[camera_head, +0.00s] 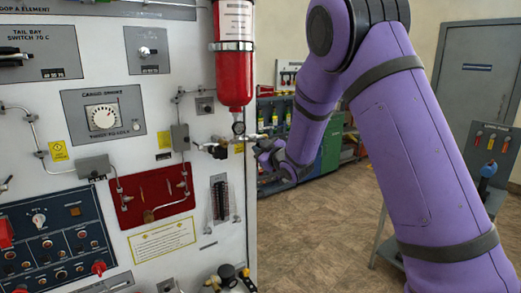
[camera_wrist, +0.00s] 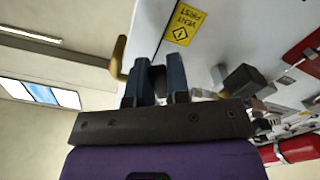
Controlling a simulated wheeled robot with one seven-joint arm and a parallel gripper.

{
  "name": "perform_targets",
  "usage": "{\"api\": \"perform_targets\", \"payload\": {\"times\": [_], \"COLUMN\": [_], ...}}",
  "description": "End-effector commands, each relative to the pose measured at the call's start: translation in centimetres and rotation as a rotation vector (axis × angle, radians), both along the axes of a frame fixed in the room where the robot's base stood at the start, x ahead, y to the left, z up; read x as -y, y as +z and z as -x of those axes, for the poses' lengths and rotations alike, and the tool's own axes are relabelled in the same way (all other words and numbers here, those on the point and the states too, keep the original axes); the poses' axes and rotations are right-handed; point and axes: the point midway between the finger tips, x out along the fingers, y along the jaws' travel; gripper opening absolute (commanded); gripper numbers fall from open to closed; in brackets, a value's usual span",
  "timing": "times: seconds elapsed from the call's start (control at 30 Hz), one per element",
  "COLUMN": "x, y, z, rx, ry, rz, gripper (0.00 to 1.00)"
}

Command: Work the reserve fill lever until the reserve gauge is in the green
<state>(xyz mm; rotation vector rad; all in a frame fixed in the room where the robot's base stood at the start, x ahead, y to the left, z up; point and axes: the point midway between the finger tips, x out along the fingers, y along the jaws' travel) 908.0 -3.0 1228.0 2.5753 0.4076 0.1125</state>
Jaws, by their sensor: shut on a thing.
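My gripper (camera_wrist: 158,82) is shut on a small dark piece (camera_wrist: 158,86) between its two dark blue fingers. The fingers hide most of this piece, and I cannot tell whether it is the reserve fill lever. In the head view my gripper (camera_head: 266,149) is at the panel's right edge, beside the fittings below the red bottle (camera_head: 234,75). A small round gauge (camera_head: 238,128) hangs under the bottle; its needle and colours are too small to read. I see no label that names the reserve gauge or lever. A tan curved part (camera_wrist: 118,60) shows left of the fingers.
A yellow "vent first" label (camera_wrist: 184,24) is on the panel near the fingers. A black block (camera_wrist: 243,80) on pipework juts out to their right. A red plate (camera_head: 155,200) and black knobs (camera_head: 228,272) are lower on the panel. Open floor (camera_head: 310,230) lies right of it.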

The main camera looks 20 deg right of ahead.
Motion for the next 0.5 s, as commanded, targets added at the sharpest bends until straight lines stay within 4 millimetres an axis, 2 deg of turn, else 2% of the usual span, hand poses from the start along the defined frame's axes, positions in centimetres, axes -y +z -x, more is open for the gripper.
{"api": "perform_targets", "payload": {"times": [0.5], "x": [-1.1], "y": [-0.5], "z": [0.4], "rx": [-0.1], "ry": [-0.001], "rz": [-0.311], "gripper": [0.0]}}
